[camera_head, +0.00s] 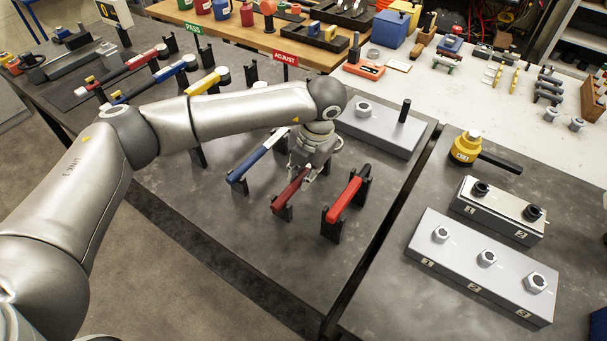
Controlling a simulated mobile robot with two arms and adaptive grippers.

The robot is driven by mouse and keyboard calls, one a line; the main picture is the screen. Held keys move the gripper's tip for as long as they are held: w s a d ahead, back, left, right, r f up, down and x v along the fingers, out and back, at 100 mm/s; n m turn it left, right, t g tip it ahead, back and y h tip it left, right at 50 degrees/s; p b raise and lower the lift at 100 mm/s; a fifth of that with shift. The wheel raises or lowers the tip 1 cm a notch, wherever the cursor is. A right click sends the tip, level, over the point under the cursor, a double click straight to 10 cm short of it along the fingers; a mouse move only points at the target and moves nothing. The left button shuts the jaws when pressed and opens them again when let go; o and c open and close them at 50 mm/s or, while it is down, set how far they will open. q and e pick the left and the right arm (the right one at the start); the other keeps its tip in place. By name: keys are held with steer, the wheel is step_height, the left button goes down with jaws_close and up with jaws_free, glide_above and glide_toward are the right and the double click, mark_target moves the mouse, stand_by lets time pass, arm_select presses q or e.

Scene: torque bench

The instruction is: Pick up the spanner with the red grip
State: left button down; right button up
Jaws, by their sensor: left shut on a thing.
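My left gripper (307,172) is shut on a spanner with a dark red grip (288,191), in the middle of the dark bench. The spanner's near end is at a black stand; I cannot tell whether it still rests there. The gripper hides its far part. A spanner with a bright red grip (346,200) lies on black stands just to the right, apart from the gripper. A spanner with a blue grip (246,165) lies on stands to the left. My right gripper is not in view.
Behind my arm, red-, blue- and yellow-gripped spanners lie on stands near the green PASS sign (192,29). A red ADJUST sign (285,59) stands behind the gripper. A grey block (378,130) lies at the back right. The bench's front part is clear.

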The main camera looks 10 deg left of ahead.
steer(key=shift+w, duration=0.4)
arm_select(q)
steer(key=shift+r, duration=0.1)
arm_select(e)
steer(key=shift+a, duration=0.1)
